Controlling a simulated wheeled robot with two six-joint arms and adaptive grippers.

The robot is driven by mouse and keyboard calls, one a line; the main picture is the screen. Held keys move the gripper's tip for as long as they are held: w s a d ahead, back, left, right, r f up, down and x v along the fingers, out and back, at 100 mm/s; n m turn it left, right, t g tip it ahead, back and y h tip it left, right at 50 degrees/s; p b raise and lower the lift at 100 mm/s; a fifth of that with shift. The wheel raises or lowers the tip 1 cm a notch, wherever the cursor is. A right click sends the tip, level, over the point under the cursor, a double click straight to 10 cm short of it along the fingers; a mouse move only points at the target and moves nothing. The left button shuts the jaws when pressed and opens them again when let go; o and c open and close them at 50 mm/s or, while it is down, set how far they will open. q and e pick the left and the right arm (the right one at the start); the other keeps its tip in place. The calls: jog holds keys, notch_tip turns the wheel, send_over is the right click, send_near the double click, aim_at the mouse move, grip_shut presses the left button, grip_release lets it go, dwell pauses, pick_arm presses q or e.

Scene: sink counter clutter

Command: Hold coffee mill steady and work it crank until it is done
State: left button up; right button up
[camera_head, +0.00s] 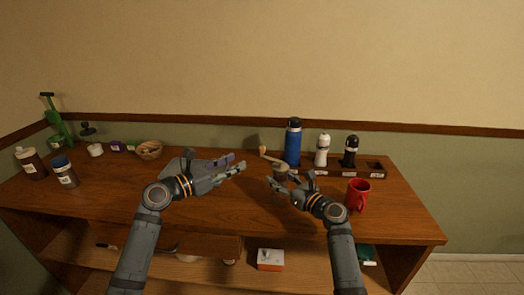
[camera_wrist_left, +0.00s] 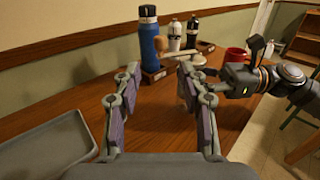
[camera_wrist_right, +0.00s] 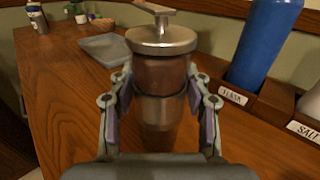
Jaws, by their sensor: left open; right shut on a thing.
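The coffee mill (camera_head: 280,173) stands upright near the middle of the counter. Its crank arm points left and ends in a wooden knob (camera_head: 262,149). In the right wrist view the mill (camera_wrist_right: 163,75) shows a metal lid and a brown body, with the crank (camera_wrist_right: 155,8) cut off at the top. My right gripper (camera_head: 279,187) is shut on the mill's body, one finger on each side. My left gripper (camera_head: 241,165) is open and empty, left of the mill and apart from it. In the left wrist view the mill (camera_wrist_left: 193,62) is partly hidden by a finger.
A blue flask (camera_head: 293,143), a white shaker (camera_head: 322,150) and a black shaker (camera_head: 351,151) stand in a labelled rack behind the mill. A red mug (camera_head: 358,195) stands to the right. A grey tray (camera_wrist_left: 50,140) lies left. Bottles and a bowl (camera_head: 149,150) are further left.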

aim_at(262, 155)
pick_arm(q)
jog(key=x, duration=1.2)
jog(key=shift+d, duration=0.1)
jog(key=shift+c, duration=0.3)
grip_shut()
